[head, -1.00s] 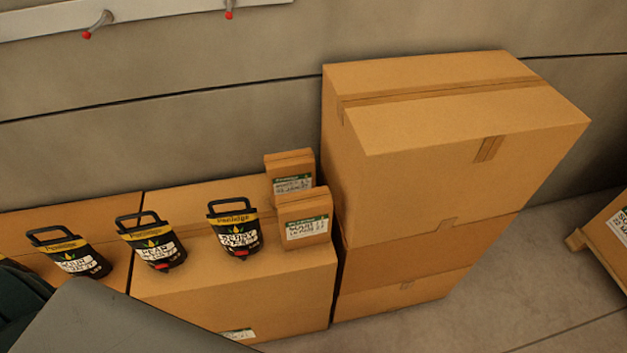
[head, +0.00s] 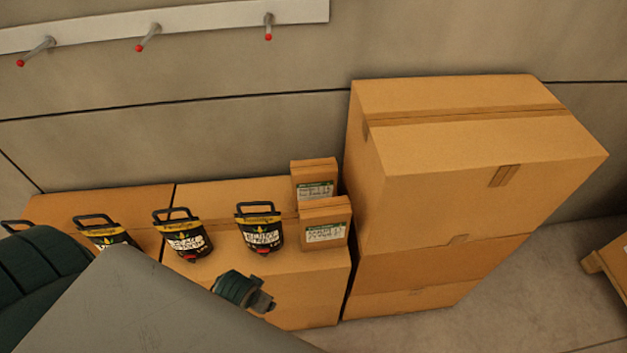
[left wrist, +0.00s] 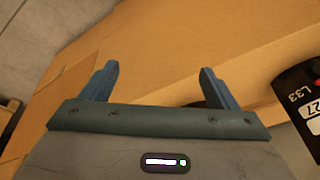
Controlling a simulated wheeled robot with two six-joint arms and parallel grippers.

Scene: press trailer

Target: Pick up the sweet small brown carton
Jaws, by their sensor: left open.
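Two small brown cartons with white and green labels stand one behind the other on a large box, left of a tall box stack. The front small carton (head: 325,224) partly covers the rear small carton (head: 314,178). The label print is too small to read surely, so I cannot tell which is the sweet one. My left gripper (head: 250,294) is in front of and below them, apart from both, over the large box's front. In the left wrist view its two blue fingers (left wrist: 160,82) are spread with nothing between them. My right gripper is not in view.
Several black canisters with handles, one of them the nearest canister (head: 260,229), stand left of the cartons. A canister (left wrist: 302,100) shows beside my left gripper. The tall box stack (head: 440,200) blocks the right. A peg rail (head: 200,22) is on the wall.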

